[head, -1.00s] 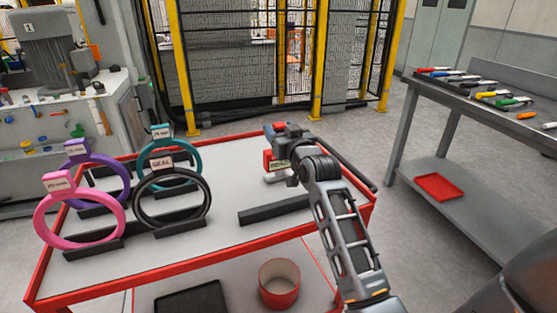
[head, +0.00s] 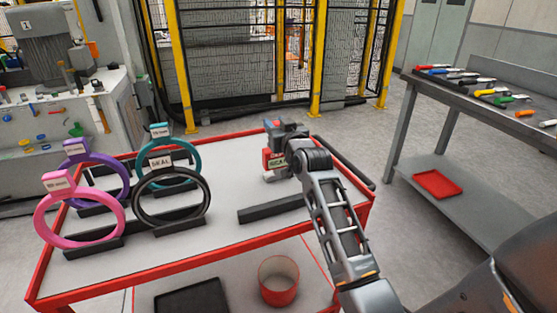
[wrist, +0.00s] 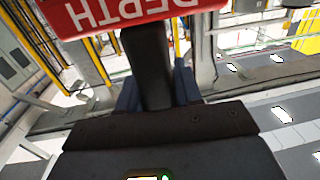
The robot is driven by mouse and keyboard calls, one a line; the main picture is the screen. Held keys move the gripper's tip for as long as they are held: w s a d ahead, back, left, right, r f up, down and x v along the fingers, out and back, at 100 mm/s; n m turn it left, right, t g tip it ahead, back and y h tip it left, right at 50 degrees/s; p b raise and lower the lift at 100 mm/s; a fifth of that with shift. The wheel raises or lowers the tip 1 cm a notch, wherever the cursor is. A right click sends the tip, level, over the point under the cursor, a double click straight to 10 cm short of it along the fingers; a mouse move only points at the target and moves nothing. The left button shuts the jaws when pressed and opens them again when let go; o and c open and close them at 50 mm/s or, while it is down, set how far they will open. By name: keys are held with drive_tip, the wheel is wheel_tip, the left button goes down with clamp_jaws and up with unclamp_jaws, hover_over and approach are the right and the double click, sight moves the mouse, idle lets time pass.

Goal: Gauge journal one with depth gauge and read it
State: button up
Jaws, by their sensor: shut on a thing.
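The depth gauge is a red block with a dark stem. In the wrist view the gauge (wrist: 135,10) shows upside-down white lettering reading "DEPTH", and its dark stem sits between the blue fingers. My gripper (wrist: 157,88) is shut on that stem. In the head view the gauge (head: 274,162) hangs at the far right part of the red cart, with a green readout too small to read and a grey foot. My gripper (head: 283,137) is just above it, partly hidden by my wrist. I cannot make out journal one in either view.
A dark bar (head: 258,213) lies on the cart. A workbench (head: 430,88) with several coloured-handled tools is right. A fenced cell stands behind.

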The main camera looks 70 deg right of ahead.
clamp_jaws()
drive_tip(key=shift+r, duration=0.15)
drive_tip(key=s+d+r+b, duration=0.2)
drive_tip(key=s+d+r, duration=0.3)
drive_tip(key=s+r, duration=0.5)
drive_tip(key=shift+s+d+r, duration=0.15)
drive_tip(key=shift+d+r, duration=0.05)
drive_tip(key=shift+r, duration=0.25)
idle(0.4)
idle(1.4)
